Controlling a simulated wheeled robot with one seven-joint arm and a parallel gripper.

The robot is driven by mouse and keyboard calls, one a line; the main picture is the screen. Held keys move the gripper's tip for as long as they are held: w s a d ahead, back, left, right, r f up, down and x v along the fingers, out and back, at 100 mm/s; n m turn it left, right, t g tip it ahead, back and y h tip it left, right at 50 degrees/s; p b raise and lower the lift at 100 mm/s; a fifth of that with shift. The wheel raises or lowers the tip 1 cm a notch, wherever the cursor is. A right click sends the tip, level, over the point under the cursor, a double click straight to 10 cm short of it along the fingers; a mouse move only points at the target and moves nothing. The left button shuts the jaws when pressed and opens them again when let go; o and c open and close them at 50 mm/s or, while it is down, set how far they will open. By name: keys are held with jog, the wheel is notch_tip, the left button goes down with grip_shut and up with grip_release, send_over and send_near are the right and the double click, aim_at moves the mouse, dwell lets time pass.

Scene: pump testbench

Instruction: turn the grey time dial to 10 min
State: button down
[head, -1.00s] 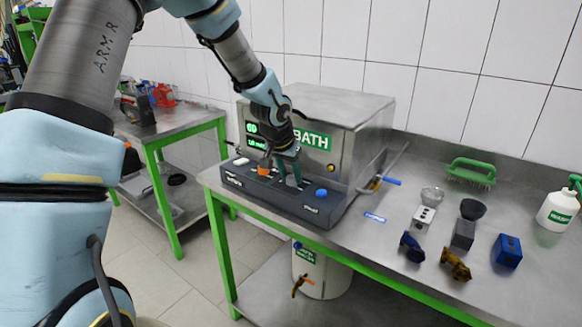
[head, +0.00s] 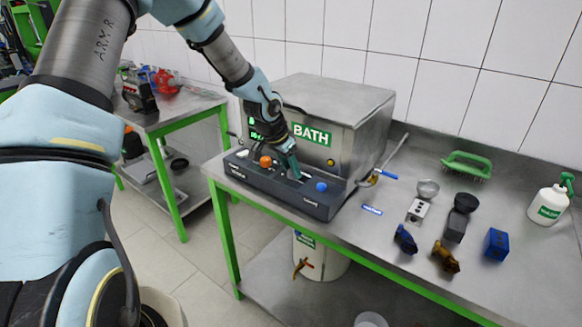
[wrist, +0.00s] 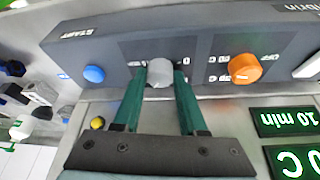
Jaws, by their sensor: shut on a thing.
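The grey time dial (wrist: 160,73) is a knob on the sloped dark front panel of the bath machine (head: 322,125). It sits between the blue start button (wrist: 94,75) and the orange knob (wrist: 245,68). My gripper (wrist: 161,82) has its two green fingers shut on the grey dial, one on each side. In the head view my gripper (head: 291,172) is over the panel and largely hides the dial. The green display (wrist: 288,121) reads "10 min", upside down in the wrist view. A second display (wrist: 297,160) is partly cut off.
A white bucket (head: 318,262) stands below. A second table (head: 180,112) is at the left.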

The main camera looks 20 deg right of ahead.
jog(key=shift+c, duration=2.2)
grip_release()
jog(key=b+v, duration=0.2)
jog(key=v, duration=0.8)
jog(key=shift+r, duration=0.4)
jog(key=shift+a, duration=0.1)
jog(key=s+a+n+y, duration=0.1)
jog(key=s+a+n, duration=0.2)
jog(key=a, duration=0.8)
jog(key=s+a+f+n+y+b, duration=0.1)
jog(key=s+a+n, duration=0.2)
jog(key=a, duration=0.8)
jog(key=s+a+f+n+y+b, duration=0.1)
jog(key=s+a+n+y, duration=0.1)
jog(key=s+a+n, duration=0.2)
jog(key=a+n, duration=0.3)
jog(key=a, duration=0.4)
